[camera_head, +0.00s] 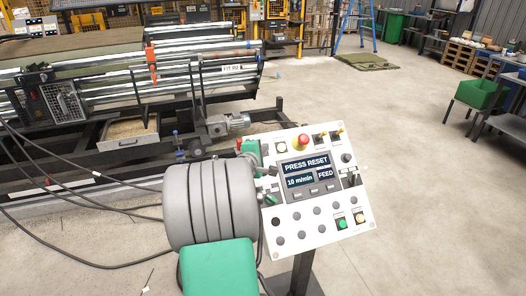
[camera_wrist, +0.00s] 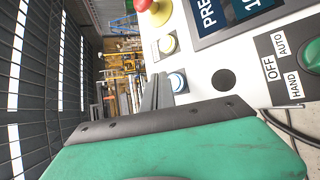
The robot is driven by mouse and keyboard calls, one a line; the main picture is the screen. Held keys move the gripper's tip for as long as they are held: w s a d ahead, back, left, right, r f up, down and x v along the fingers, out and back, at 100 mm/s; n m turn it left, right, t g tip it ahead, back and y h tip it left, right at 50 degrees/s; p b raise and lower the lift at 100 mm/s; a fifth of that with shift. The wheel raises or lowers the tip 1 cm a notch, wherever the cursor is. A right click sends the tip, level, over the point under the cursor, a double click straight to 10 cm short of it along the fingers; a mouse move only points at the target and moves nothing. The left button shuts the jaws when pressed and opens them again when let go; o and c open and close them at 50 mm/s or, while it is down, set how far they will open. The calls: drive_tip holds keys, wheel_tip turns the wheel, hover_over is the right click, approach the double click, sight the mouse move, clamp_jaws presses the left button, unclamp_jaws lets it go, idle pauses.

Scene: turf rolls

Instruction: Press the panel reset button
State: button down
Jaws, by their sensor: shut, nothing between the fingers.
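The white control panel (camera_head: 330,240) stands tilted on a post, and its screen (camera_head: 306,168) reads "PRESS RESET", "10 m/min" and "FEED". In the wrist view a blue-ringed pale button (camera_wrist: 177,82) sits on the panel, with a yellowish button (camera_wrist: 167,44) and the red stop knob (camera_wrist: 153,10) beyond it. No label reading reset can be read on any button. My gripper (camera_wrist: 160,82) is shut and empty, its tips close beside the blue-ringed button; I cannot tell whether they touch. In the head view my arm hides part of the panel's left edge.
The panel also carries a lit green button (camera_head: 341,224), a lit amber button (camera_head: 360,218) and several dark buttons. A roller machine (camera_head: 150,75) stands behind. Cables (camera_head: 70,235) lie on the floor at left.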

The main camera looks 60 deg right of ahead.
drive_tip(key=shift+f, duration=0.15)
drive_tip(key=shift+w+d+f+b, duration=0.2)
drive_tip(key=shift+b, duration=0.15)
drive_tip(key=shift+w+d+f+b, duration=0.15)
drive_tip(key=shift+d+f+b, duration=0.05)
drive_tip(key=shift+f+b, duration=0.15)
idle(0.6)
drive_tip(key=shift+r, duration=0.1)
drive_tip(key=shift+s+a+r+p, duration=0.35)
drive_tip(key=shift+a+r+p, duration=0.05)
drive_tip(key=shift+r+p, duration=0.15)
idle(0.3)
drive_tip(key=r+p, duration=0.1)
drive_tip(key=s+a+r+p, duration=0.2)
drive_tip(key=r, duration=0.1)
drive_tip(key=shift+s+a, duration=0.15)
drive_tip(key=shift+f, duration=0.1)
idle(0.6)
